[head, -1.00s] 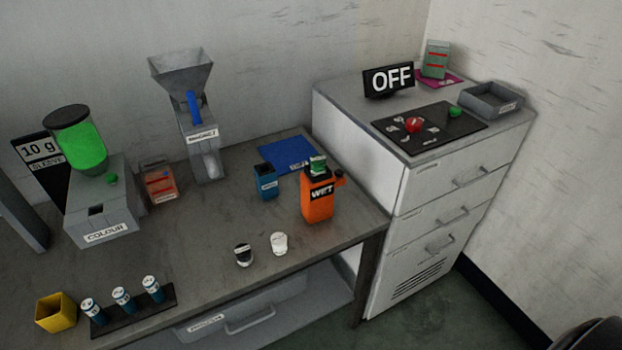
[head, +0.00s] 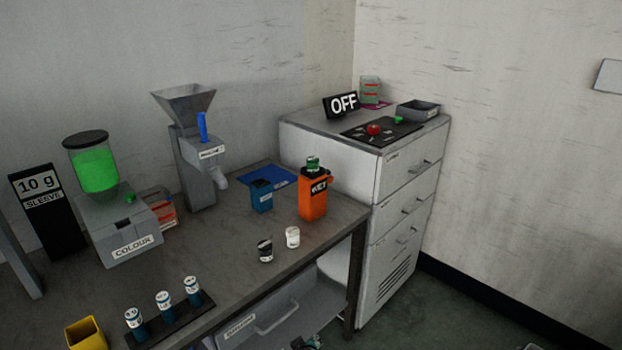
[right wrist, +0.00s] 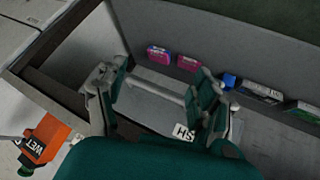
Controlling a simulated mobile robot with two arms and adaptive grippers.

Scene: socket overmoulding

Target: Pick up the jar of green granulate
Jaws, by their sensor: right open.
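A clear container of green granulate (head: 95,170) with a dark lid stands upright on the grey COLOUR machine (head: 125,235), at the left of the bench in the head view. My right gripper (right wrist: 157,92) is open in the right wrist view, with its teal fingers either side of a pale bar that looks like the drawer handle. I cannot tell whether they touch it. Part of this gripper shows at the bottom edge of the head view (head: 307,342), well away from the green container. My left gripper is not in view.
An orange WET bottle (head: 313,200), a blue container (head: 261,197) and two small jars (head: 265,250) (head: 292,237) stand on the bench. A grey hopper machine (head: 190,160) is behind. Labelled blue vials (head: 164,306) stand in a front rack. Under the bench is a drawer (head: 265,325).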

